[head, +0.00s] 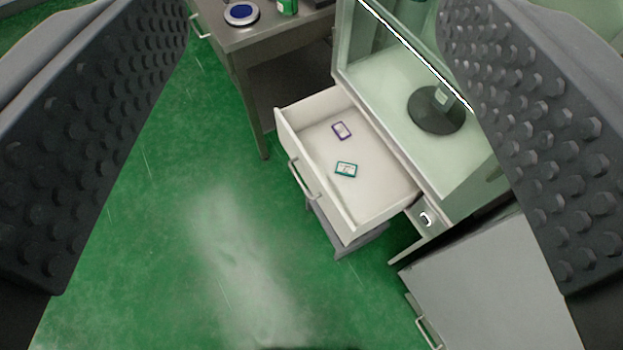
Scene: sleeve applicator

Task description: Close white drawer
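The white drawer (376,184) stands pulled out from the cabinet in the middle of the head view. Its front faces lower left and carries a bar handle (301,180). Two small cards lie inside, one purple-edged (341,131) and one green-edged (346,169). My gripper (322,170) is open, with its two dark studded fingers at the left and right edges of the view. The drawer shows in the gap between the fingers, beyond them. Nothing is between the fingers.
A glass-walled case (400,85) with a dark round base inside stands above the drawer. A grey cabinet door (490,285) with a handle is at lower right. A metal table (275,35) holds a blue-topped round item (241,13). The green floor (190,230) left of the drawer is clear.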

